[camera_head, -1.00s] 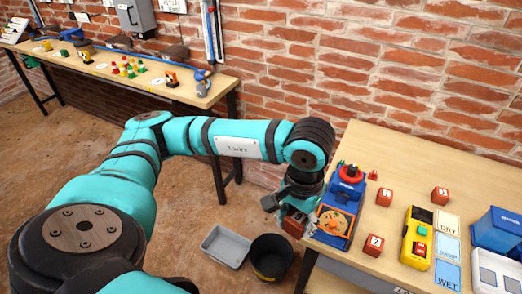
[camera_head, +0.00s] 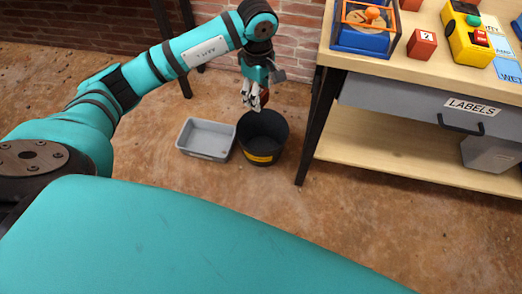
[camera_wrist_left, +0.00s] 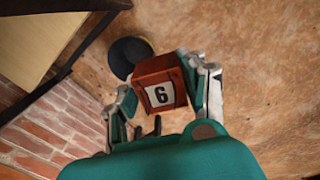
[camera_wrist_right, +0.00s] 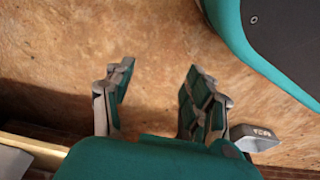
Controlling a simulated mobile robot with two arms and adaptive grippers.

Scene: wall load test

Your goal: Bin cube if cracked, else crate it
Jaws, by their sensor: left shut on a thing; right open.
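My left gripper (camera_head: 255,101) is shut on a red-brown cube (camera_wrist_left: 158,83), held in the air above the black round bin (camera_head: 262,141). In the left wrist view the cube's near face has a white label with a 6. My right gripper (camera_wrist_right: 160,70) is open and empty.
The workbench (camera_head: 436,69) stands right of the bin, its leg close by. On it are another cube (camera_head: 421,44) marked 2, a blue device (camera_head: 361,39) and a yellow button box (camera_head: 468,40). The floor in front is clear.

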